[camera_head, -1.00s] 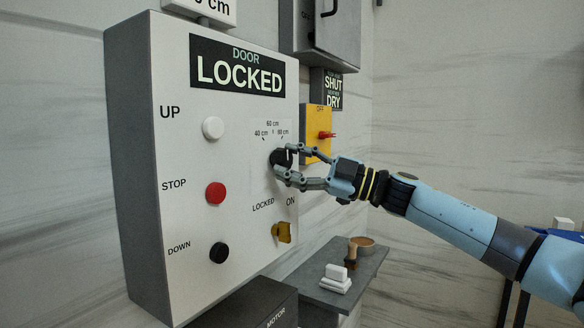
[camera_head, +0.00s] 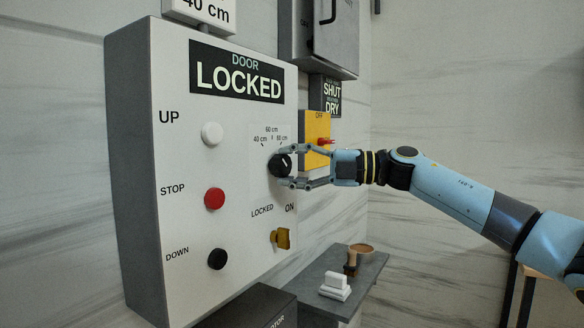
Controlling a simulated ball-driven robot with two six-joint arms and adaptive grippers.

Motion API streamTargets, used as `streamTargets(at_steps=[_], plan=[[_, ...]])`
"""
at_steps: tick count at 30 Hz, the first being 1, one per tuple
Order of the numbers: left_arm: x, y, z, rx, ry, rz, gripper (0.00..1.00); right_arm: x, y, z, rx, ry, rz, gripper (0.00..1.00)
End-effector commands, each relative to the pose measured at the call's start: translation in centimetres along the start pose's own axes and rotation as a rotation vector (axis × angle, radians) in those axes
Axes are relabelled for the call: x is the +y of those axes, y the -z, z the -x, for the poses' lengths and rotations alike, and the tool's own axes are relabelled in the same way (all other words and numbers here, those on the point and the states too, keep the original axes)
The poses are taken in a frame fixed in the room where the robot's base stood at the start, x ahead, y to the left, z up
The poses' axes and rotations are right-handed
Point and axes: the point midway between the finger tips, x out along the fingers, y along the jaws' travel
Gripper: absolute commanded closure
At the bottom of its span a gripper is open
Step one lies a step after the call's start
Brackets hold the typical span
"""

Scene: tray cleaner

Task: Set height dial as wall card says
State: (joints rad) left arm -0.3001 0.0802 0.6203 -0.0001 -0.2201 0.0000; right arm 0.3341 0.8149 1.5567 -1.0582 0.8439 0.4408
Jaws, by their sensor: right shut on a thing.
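The height dial (camera_head: 277,167) is a round black knob on the white control panel (camera_head: 180,90). It has a light pointer line, but I cannot tell exactly which mark it points to. The marks 40 cm, 60 cm and 80 cm are printed above it. My right gripper (camera_head: 291,166) is shut on the dial, one finger at its upper edge and one at its lower edge. The wall card (camera_head: 205,10) above the panel reads 40 cm; its top is cut off. My left gripper is not in view.
The panel has a white UP button (camera_head: 211,133), a red STOP button (camera_head: 214,198), a black DOWN button (camera_head: 217,259) and a yellow key switch (camera_head: 281,239). A yellow box (camera_head: 315,129) with a red switch sits behind my fingers. A grey shelf (camera_head: 365,275) holds small items below.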

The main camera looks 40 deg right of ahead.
Motion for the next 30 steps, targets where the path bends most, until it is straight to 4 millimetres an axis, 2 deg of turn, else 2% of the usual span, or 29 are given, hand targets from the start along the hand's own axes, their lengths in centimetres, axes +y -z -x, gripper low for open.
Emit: streamTargets(at_steps=[15, 16, 21, 30], plan=[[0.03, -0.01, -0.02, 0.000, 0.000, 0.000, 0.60, -0.20, 0.07, 0.01, 0.002, 0.012, 0.019, 0.90], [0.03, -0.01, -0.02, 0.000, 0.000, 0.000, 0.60, -0.21, 0.07, 0.01, 0.002, 0.012, 0.019, 0.57], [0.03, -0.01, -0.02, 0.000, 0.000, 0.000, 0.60, -0.15, 0.05, 0.00, 0.002, 0.011, 0.019, 0.34], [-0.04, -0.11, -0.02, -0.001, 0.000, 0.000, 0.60, -0.09, 0.01, 0.18, 0.001, 0.010, 0.019, 0.34]])
